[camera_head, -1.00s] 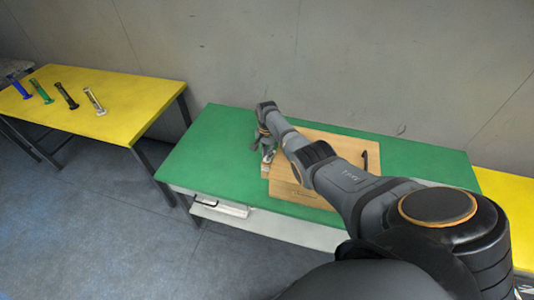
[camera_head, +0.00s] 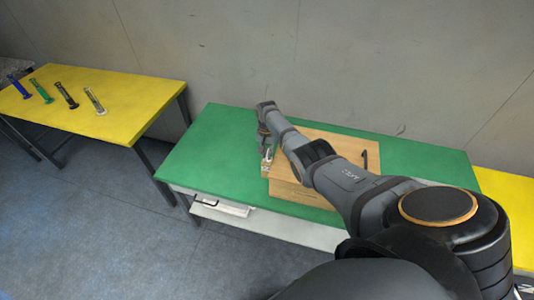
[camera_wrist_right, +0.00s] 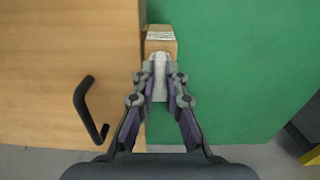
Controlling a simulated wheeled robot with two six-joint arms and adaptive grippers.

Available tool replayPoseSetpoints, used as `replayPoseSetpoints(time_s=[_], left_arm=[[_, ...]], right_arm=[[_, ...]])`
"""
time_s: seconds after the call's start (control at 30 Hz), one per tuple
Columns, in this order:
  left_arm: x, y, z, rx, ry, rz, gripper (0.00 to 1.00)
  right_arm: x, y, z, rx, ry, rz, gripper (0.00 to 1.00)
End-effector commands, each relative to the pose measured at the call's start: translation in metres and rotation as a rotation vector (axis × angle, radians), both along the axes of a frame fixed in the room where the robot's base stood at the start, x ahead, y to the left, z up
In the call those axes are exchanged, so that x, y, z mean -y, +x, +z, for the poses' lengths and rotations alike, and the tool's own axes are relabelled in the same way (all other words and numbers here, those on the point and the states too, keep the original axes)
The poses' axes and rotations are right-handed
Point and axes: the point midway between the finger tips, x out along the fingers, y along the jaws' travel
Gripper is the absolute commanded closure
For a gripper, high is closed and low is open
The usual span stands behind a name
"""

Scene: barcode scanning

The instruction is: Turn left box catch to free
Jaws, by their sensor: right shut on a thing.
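The wooden box (camera_head: 316,135) stands on the green table, with its middle hidden behind my right arm. At its left edge is the left catch, a pale lever (camera_wrist_right: 159,66) next to a small wooden block (camera_wrist_right: 160,42) with a whitish label. My right gripper (camera_wrist_right: 160,88) is shut on the pale lever in the right wrist view. In the head view my right gripper (camera_head: 266,147) is at the box's left edge, where the catch (camera_head: 267,161) shows only small. My left gripper is not in view.
A black bar handle (camera_wrist_right: 90,108) is on the box, left of my right gripper in the wrist view. The green table (camera_head: 215,145) is clear left of the box. A yellow table (camera_head: 120,95) at the left holds several coloured upright objects. A grey wall stands behind.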

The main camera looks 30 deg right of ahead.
Motion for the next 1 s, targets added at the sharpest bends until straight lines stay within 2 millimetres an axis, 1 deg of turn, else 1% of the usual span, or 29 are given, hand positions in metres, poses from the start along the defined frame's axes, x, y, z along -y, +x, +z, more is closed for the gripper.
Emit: replayPoseSetpoints(time_s=[0.1, 0.13, 0.27, 0.3, 0.57, 0.67, 0.77, 0.8, 1.0], left_arm=[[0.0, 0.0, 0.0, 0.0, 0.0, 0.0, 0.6], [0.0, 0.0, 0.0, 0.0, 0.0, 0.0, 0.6], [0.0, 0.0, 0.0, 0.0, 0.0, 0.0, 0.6], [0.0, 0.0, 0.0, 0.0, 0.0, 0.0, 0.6], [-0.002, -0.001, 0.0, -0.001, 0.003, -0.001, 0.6], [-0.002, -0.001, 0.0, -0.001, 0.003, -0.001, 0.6], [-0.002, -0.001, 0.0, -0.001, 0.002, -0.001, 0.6], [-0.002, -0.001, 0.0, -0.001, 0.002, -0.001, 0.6], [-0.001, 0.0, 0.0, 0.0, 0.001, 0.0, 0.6]], right_arm=[[0.0, 0.001, 0.001, 0.002, -0.001, 0.001, 1.0], [0.0, 0.001, 0.001, 0.002, -0.001, 0.001, 0.86], [0.0, 0.001, 0.001, 0.001, 0.0, 0.0, 0.69], [0.0, 0.0, 0.0, 0.001, 0.0, 0.0, 0.66], [0.0, 0.0, 0.0, 0.001, -0.001, -0.001, 0.66], [0.0, 0.001, 0.005, 0.001, -0.001, -0.001, 0.66], [0.001, 0.001, 0.017, 0.003, -0.002, -0.001, 0.66], [0.0, 0.001, 0.024, 0.005, -0.002, 0.0, 0.66], [0.001, 0.001, 0.076, 0.006, -0.002, 0.0, 0.66]])
